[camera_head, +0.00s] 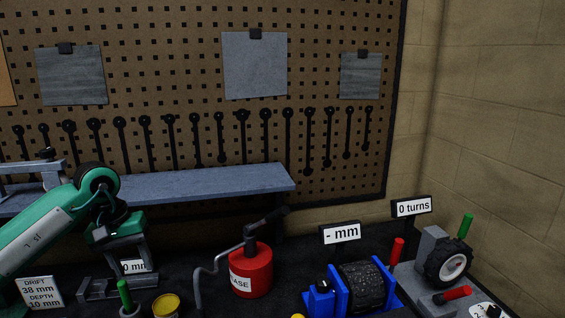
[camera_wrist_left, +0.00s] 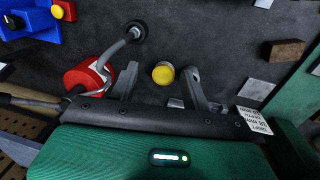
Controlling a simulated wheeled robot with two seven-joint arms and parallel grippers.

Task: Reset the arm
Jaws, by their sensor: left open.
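My left arm is green and comes in from the left in the head view. Its left gripper (camera_head: 130,262) points down over the bench, in front of the shelf. In the left wrist view the two grey fingers of this gripper (camera_wrist_left: 160,88) stand wide apart with nothing held. A round yellow tin (camera_wrist_left: 163,74) shows in the gap between them, on the bench below; the tin also shows in the head view (camera_head: 166,305). My right gripper is not in view.
A red grease can (camera_head: 250,273) with a bent spout stands right of the gripper. A blue stand with a black roller (camera_head: 365,288) and a grey wheel fixture (camera_head: 433,245) are farther right. A blue-grey shelf (camera_head: 215,183) runs behind. A drift card (camera_head: 38,291) stands at left.

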